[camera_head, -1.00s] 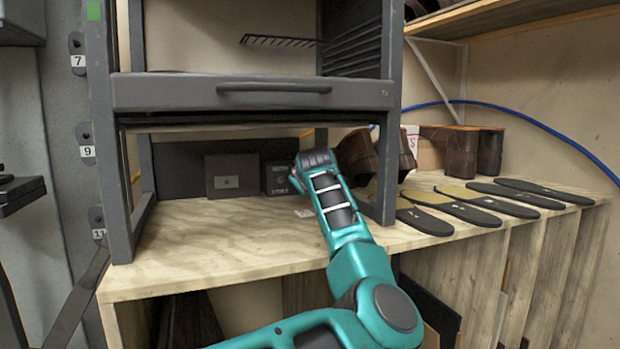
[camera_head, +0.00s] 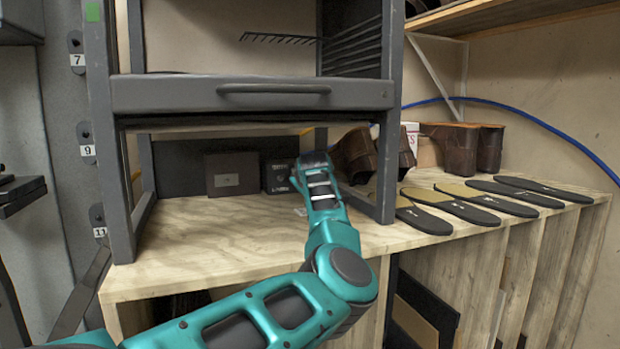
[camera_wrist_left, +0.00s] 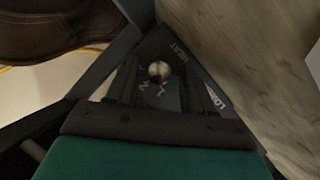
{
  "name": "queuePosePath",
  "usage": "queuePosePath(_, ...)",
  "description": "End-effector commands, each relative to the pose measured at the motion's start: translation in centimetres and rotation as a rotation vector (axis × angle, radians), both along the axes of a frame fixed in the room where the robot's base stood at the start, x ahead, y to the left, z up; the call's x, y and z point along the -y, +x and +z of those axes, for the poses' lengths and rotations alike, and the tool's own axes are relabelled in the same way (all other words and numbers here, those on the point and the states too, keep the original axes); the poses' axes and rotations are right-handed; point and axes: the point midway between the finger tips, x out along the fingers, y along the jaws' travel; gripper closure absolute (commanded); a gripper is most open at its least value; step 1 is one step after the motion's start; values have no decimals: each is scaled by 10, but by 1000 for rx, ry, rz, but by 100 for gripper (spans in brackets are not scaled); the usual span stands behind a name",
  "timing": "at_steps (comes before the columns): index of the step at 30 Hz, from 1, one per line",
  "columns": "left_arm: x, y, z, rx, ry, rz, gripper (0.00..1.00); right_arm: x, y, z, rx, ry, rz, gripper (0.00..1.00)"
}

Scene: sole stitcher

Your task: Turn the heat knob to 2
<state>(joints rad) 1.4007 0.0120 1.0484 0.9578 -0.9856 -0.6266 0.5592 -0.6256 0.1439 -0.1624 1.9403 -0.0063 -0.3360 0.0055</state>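The black heat control box (camera_head: 279,176) stands at the back of the wooden bench, under the grey frame. White lettering shows on it, too small to read there. In the left wrist view the round metallic knob (camera_wrist_left: 158,71) sits on a dark face with the word HEAT, further lettering and small white marks, seen tilted. The knob's setting is not clear. My left gripper (camera_head: 314,162) is just right of the box in the head view. My right gripper is not in view.
A small dark box (camera_head: 231,174) stands left of the heat box. The grey frame (camera_head: 250,95) overhangs the bench, with a leg (camera_head: 387,170) right of my arm. Brown boots (camera_head: 357,155) are close on the right, and insoles (camera_head: 455,208) lie farther right. The bench's left front is clear.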

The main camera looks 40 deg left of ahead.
Motion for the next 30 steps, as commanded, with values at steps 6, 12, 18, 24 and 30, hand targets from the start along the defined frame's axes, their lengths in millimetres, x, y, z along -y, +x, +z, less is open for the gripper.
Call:
queuePosePath(6, 0, 0, 0, 0, 0, 0, 70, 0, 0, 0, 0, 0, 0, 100)
queuePosePath(12, 0, 0, 0, 0, 0, 0, 89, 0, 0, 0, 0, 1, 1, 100)
queuePosePath(18, 0, 0, 0, -1, 1, -1, 100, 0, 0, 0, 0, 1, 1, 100)
queuePosePath(24, 0, 0, 1, -30, 18, -1, 100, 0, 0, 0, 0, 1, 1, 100)
queuePosePath(30, 0, 1, 2, -120, 66, -1, 100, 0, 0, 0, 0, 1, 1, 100)
